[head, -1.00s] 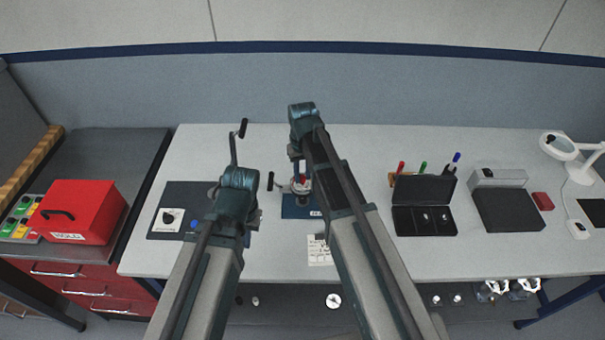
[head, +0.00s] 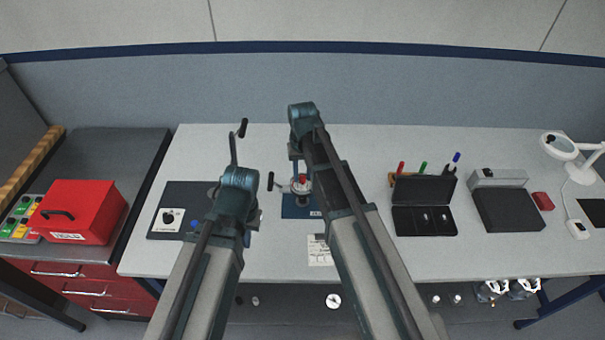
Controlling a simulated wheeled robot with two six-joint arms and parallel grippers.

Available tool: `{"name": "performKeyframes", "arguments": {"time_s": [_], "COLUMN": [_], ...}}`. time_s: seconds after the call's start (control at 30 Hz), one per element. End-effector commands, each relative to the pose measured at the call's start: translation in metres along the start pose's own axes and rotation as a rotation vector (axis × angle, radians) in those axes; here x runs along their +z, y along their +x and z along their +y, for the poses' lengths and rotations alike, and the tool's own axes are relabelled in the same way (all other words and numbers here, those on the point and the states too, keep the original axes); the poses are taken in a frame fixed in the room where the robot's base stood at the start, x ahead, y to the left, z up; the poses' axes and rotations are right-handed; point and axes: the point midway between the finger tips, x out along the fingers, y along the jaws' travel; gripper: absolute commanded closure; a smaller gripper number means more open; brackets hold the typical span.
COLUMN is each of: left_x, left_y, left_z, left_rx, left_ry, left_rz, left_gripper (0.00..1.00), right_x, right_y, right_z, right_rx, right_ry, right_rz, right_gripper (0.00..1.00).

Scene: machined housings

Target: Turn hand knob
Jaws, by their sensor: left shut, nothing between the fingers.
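A small fixture with a red-topped part (head: 302,179) stands on a blue base plate (head: 290,211) near the middle of the bench. A black-ended crank (head: 271,181) sticks out at its left. I cannot tell which part is the hand knob. My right gripper (head: 294,165) hangs from the wrist just behind and above the fixture, largely hidden by my own arm; its fingertips and any contact are unclear. My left gripper (head: 253,217) is shut and empty, low over the dark mat, left of the fixture, mostly hidden by its wrist.
A tall black-handled crank (head: 233,148) rises behind my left wrist from the dark mat (head: 185,195). An open black case (head: 424,220), pens and a grey box (head: 507,209) stand to the right. A red box (head: 85,208) is on the left cabinet. The bench's back is clear.

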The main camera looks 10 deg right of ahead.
Motion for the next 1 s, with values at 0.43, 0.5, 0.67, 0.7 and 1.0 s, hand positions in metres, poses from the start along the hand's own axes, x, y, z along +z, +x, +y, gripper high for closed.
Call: {"name": "performKeyframes", "arguments": {"time_s": [0.43, 0.5, 0.67, 0.7, 1.0], "left_x": [0.000, 0.000, 0.001, 0.001, 0.003], "left_y": [-0.001, -0.002, -0.012, -0.015, -0.056], "left_z": [0.000, 0.000, -0.001, -0.002, -0.005], "left_rx": [0.000, 0.000, 0.000, 0.000, 0.001], "left_ry": [0.000, 0.000, 0.000, 0.000, -0.002], "left_rz": [0.000, 0.000, 0.000, 0.000, 0.000], "left_gripper": [1.00, 1.00, 1.00, 1.00, 1.00], "right_x": [0.000, 0.000, 0.000, 0.000, 0.000], "right_y": [-0.001, -0.003, -0.012, -0.015, -0.056], "right_z": [0.000, 0.000, 0.000, 0.000, 0.000], "right_rx": [0.000, 0.000, 0.000, 0.000, 0.000], "right_ry": [-0.001, -0.001, -0.001, -0.001, -0.001], "right_rz": [0.000, 0.000, 0.000, 0.000, 0.000], "right_gripper": [0.42, 0.42, 0.42, 0.42, 0.42]}}
